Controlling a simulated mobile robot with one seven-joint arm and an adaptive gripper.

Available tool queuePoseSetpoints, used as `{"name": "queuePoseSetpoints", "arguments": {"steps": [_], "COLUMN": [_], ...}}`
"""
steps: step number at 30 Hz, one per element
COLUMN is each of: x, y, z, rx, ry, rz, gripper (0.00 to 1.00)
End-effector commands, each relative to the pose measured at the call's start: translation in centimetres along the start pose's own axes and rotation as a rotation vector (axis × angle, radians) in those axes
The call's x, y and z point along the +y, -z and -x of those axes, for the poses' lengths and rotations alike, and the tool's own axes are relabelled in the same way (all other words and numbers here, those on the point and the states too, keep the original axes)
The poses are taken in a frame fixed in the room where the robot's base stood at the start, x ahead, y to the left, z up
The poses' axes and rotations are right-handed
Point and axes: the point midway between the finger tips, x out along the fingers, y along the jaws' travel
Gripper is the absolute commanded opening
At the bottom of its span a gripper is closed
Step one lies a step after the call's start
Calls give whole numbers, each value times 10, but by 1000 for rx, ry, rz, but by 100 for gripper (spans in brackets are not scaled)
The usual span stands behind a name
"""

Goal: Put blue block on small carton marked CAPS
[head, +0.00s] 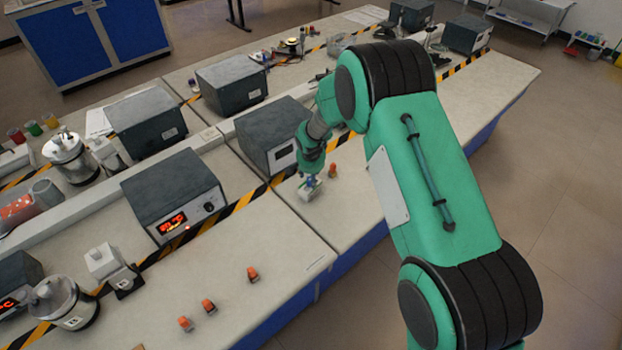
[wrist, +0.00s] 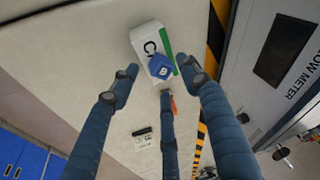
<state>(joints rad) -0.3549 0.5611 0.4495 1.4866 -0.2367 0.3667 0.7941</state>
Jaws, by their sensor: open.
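The small white carton (wrist: 146,38) lies on the bench top in the wrist view, with a green stripe and a large "C"; the rest of its lettering is hidden. The blue block (wrist: 161,67) appears on the carton's top face, near its lower end, and looks slightly turned. My gripper (wrist: 158,76) is open, its fingers spread around the block and apart from it. In the head view my gripper (head: 311,172) points down just above the carton (head: 308,194), and the blue block (head: 310,181) shows as a small patch under the fingers.
An orange piece (head: 332,171) stands just right of the carton. A grey meter box (head: 268,135) is close behind, past black-and-yellow tape. Several orange pieces (head: 208,306) lie on the nearer bench. The bench's front edge is to the right, with clear top between.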

Motion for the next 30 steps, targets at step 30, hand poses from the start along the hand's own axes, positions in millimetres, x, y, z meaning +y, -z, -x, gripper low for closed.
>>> {"name": "queuePoseSetpoints", "arguments": {"steps": [30], "x": [0], "y": [-1], "z": [98], "rx": [-1], "ry": [-1], "rz": [1], "gripper": [46]}}
